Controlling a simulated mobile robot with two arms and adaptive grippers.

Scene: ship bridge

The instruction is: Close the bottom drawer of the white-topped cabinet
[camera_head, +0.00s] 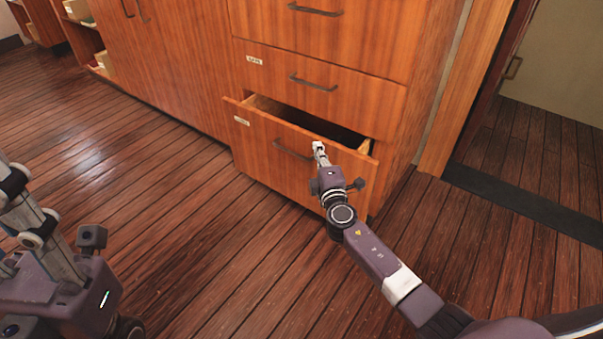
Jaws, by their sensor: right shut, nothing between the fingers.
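The cabinet (320,65) has a wooden front with dark bar handles; its top is out of view. Its bottom drawer (258,150) is partly pulled out, with a dark gap showing above its front panel. My right gripper (318,146) is shut and empty. Its tip is at the upper edge of the drawer front, just right of the dark handle (290,150); I cannot tell if it touches the panel. My left arm shows at the lower left, but its fingertips are not clearly visible.
The drawers above (320,85) are shut. Wooden cupboards (165,60) continue to the left, with open shelves (90,45) holding boxes. A doorway with a dark sill (520,205) is at the right. The plank floor (140,170) in front is clear.

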